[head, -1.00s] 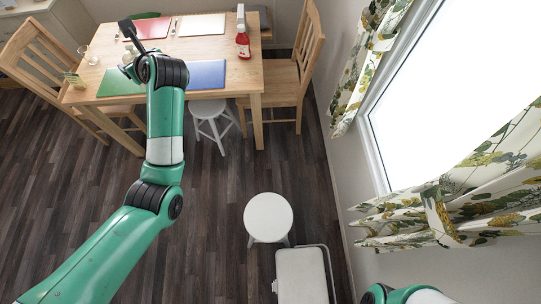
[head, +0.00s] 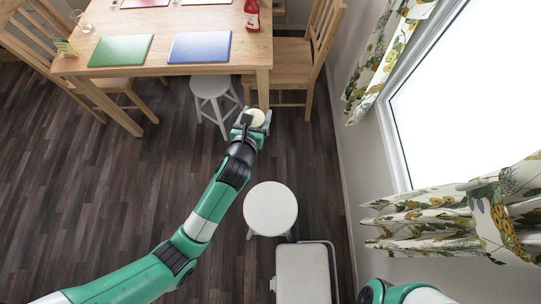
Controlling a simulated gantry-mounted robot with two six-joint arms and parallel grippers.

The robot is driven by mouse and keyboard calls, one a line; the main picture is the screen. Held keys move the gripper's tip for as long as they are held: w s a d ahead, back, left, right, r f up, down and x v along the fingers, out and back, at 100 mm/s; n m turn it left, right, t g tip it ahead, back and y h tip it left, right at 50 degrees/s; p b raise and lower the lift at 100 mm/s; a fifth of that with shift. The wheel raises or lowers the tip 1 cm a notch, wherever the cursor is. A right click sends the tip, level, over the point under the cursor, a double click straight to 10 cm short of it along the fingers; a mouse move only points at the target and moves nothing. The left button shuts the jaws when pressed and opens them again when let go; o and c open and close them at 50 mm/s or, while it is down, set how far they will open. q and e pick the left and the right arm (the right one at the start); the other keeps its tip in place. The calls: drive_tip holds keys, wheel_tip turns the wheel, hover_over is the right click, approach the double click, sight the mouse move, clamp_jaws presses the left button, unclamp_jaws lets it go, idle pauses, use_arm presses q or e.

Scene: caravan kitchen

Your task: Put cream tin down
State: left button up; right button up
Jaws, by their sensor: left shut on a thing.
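My left gripper (head: 252,128) is shut on the cream tin (head: 257,117), a small round pale thing. It holds the tin near the front right leg of the wooden table, below the height of the tabletop in the picture. I cannot tell whether the tin touches anything beneath it. My right gripper is not in view; only part of my right arm shows at the bottom right.
The wooden table (head: 150,67) carries a green mat (head: 121,50), a blue mat (head: 200,46) and a red bottle (head: 252,15). A white round stool (head: 270,208) stands on the dark floor. Another stool (head: 210,86) is partly under the table. A pale folded step (head: 304,274) is at the bottom.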

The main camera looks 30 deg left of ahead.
use_arm(q)
drive_tip(key=s+d+f+m+h+b, duration=0.3)
drive_tip(key=s+d+f+b, duration=0.1)
drive_tip(key=s+f, duration=0.4)
drive_tip(key=s+d+f+m+h+b, duration=0.3)
drive_tip(key=s+d+f, duration=0.4)
drive_tip(key=f, duration=0.5)
drive_tip(key=s+d+f+m+h+b, duration=0.2)
drive_tip(key=s+d+f+h+b, duration=0.2)
drive_tip(key=s+f, duration=0.6)
drive_tip(key=shift+s+d+f+m+b, duration=0.3)
drive_tip(key=shift+d+f+m+b, duration=0.15)
drive_tip(key=shift+d+b, duration=0.65)
drive_tip(key=b, duration=0.2)
hover_over(269, 204)
drive_tip(key=f, duration=0.9)
drive_tip(key=shift+s+d+f, duration=0.2)
drive_tip(key=shift+s, duration=0.2)
drive_tip(key=shift+w+a, duration=0.1)
drive_tip(key=shift+w, duration=0.15)
drive_tip(key=shift+w+a+f+b, duration=0.1)
drive_tip(key=shift+f+b, duration=0.7)
drive_tip(key=shift+f, duration=0.25)
drive_tip(key=shift+w+f+b, duration=0.1)
drive_tip(key=shift+f+b, duration=0.7)
drive_tip(key=shift+f, duration=0.25)
drive_tip(key=o, duration=1.4)
drive_tip(key=shift+r, duration=0.1)
drive_tip(key=shift+c, duration=0.2)
